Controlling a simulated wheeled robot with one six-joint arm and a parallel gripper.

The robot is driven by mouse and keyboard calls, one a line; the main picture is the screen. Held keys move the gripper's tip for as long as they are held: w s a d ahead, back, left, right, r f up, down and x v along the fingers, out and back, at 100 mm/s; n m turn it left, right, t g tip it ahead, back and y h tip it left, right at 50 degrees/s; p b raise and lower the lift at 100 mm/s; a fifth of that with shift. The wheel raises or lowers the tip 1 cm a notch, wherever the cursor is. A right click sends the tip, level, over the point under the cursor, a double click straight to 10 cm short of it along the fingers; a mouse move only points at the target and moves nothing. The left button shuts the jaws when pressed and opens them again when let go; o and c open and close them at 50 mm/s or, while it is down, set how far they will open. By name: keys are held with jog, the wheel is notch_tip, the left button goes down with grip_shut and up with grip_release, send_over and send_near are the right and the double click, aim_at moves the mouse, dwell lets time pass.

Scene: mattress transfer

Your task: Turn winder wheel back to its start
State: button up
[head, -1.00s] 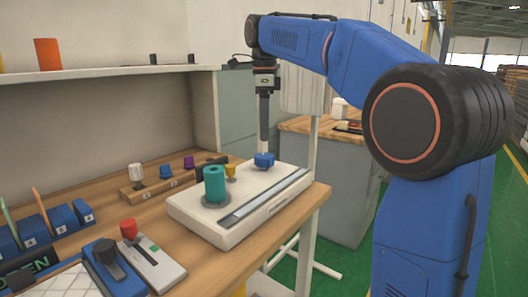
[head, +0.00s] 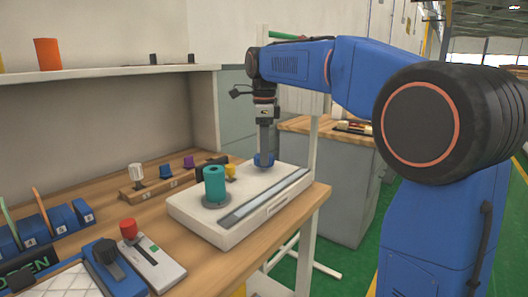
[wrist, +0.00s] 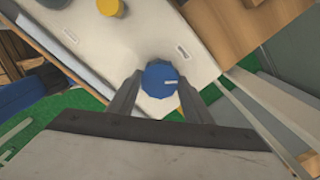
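The winder wheel, a blue knob (head: 264,160), is at the far end of a white base unit (head: 190,218). In the wrist view the blue wheel (wrist: 160,78) has a small pale mark on its top. My gripper (head: 264,151) points straight down at the wheel. The lower finger contact is partly hidden in the head view.
A teal cylinder (head: 214,184) and a yellow knob (head: 230,172) stand on the same base, near the wheel. A grey strip (head: 265,198) runs along its front. A rack with white, blue and purple knobs (head: 165,171) lies behind left. The table edge is close at right.

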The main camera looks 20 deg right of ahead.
jog(key=c, duration=0.4)
jog(key=shift+c, duration=0.2)
